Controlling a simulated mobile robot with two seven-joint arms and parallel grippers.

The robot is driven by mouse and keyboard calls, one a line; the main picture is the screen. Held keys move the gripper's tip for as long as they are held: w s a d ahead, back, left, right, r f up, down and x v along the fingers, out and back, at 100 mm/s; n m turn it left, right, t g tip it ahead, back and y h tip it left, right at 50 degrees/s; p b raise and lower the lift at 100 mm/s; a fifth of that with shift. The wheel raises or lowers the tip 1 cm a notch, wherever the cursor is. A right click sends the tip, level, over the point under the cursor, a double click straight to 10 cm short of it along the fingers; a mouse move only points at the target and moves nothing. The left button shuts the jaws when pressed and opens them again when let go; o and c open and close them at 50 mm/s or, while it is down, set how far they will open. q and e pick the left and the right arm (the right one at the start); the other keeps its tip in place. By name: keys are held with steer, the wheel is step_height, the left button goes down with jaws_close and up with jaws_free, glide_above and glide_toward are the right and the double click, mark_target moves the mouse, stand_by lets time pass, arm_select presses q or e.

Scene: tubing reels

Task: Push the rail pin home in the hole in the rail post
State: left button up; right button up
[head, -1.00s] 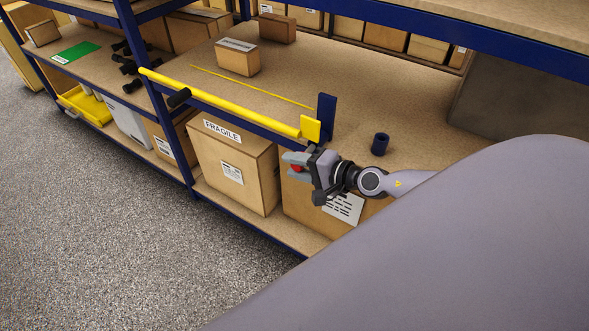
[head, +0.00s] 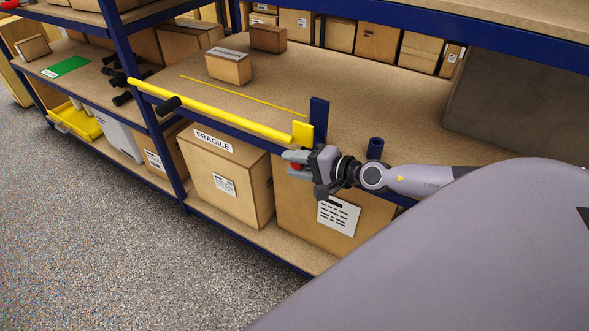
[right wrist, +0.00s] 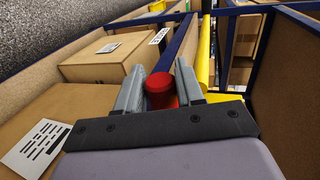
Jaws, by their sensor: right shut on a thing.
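The rail pin shows as a red head (right wrist: 160,88) between the fingers of my right gripper (right wrist: 158,92) in the right wrist view. In the head view only a bit of red (head: 296,167) shows there. My right gripper (head: 294,161) is shut on it, just below and in front of the yellow end plate (head: 302,132) of the yellow rail (head: 220,112). The blue rail post (head: 319,118) stands right behind that plate. The hole and the pin's shank are hidden, so I cannot tell whether the pin is in the hole. My left gripper is not in view.
A short blue tube (head: 375,148) stands on the shelf (head: 340,85) behind my right wrist. A FRAGILE carton (head: 230,185) and another carton (head: 310,205) sit below the rail. The floor in front is clear.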

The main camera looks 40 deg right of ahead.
steer(key=shift+w+d+f+b, duration=0.1)
steer(key=shift+w+d+b, duration=0.1)
steer(key=shift+d+b, duration=0.25)
steer(key=shift+w+d+b, duration=0.1)
steer(key=shift+d+b, duration=0.1)
steer(key=shift+b, duration=0.25)
